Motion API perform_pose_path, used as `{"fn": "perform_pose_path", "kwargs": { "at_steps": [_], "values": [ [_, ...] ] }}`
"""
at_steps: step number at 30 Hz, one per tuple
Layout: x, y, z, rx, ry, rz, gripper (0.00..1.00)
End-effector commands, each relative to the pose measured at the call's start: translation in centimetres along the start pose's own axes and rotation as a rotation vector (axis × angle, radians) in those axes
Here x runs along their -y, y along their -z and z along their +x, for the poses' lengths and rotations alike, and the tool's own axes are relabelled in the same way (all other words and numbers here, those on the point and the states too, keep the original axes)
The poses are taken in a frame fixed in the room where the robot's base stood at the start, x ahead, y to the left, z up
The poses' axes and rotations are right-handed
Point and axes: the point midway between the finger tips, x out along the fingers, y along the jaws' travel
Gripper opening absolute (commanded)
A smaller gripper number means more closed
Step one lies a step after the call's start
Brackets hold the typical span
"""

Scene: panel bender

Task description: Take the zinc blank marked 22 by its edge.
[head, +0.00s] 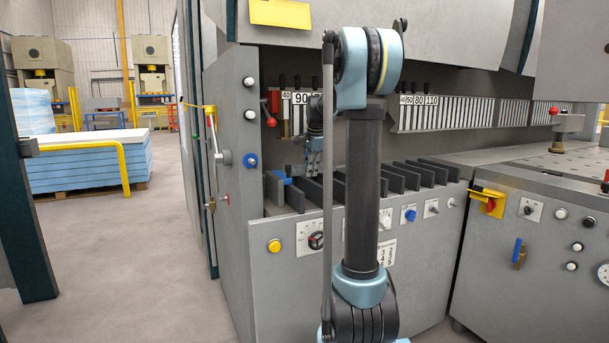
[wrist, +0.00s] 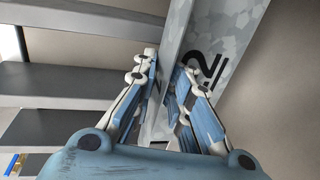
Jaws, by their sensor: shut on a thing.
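The zinc blank (wrist: 232,40) stands on edge in the wrist view, a spangled grey plate running up to the top. A black 2 and part of another stroke show on its face; the rest of the marking is hidden, so I cannot read the full number. My gripper (wrist: 164,75) is shut on the blank's near edge, one finger on each side. In the head view my gripper (head: 312,172) is low at the left end of the slotted rack, partly behind my arm; I cannot make out the blank there.
Dark upright dividers (head: 412,175) stand in a row in the machine front, with grey bars (wrist: 65,87) close left of my fingers in the wrist view. The control panel (head: 316,239) lies below. Numbered tooling (head: 418,113) hangs above. Open floor (head: 120,255) is at left.

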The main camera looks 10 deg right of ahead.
Motion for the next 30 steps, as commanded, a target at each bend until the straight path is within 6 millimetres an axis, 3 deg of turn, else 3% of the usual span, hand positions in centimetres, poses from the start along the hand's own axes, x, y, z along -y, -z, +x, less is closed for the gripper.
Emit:
{"fn": "perform_pose_path", "kwargs": {
  "at_steps": [11,30],
  "values": [
    [-0.4,0.1,0.2,-0.002,-0.008,0.000,0.00],
    [0.4,-0.1,-2.4,-0.001,-0.003,-0.001,0.00]
  ]
}}
